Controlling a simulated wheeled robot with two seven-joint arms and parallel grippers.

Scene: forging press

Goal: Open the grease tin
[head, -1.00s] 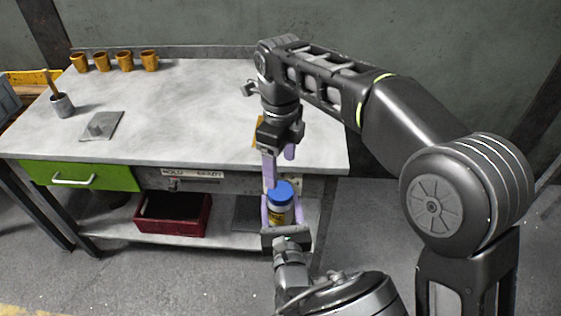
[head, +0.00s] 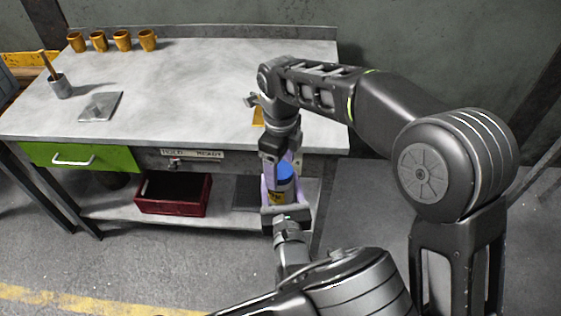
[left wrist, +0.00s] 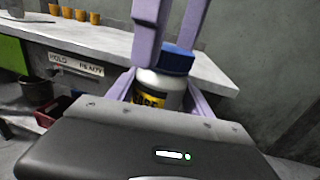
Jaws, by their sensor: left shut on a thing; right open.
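The grease tin (head: 277,194) is a pale jar with a yellow and black label and a blue lid (head: 286,172). My left gripper (head: 281,188) is shut on its body from below and holds it upright in front of the bench. In the left wrist view the tin (left wrist: 160,84) sits between the lilac left fingers, with the blue lid (left wrist: 172,58) above them. My right gripper (head: 278,160) points down from above, open. In the left wrist view its fingers (left wrist: 168,45) are at the lid, one on each side; contact cannot be told.
The grey workbench (head: 200,90) stands just behind the tin. It carries orange cups (head: 122,40), a pot with a wooden-handled tool (head: 60,86) and a metal plate (head: 100,107). Below are a green drawer (head: 80,157) and a red bin (head: 172,208). Floor at right is clear.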

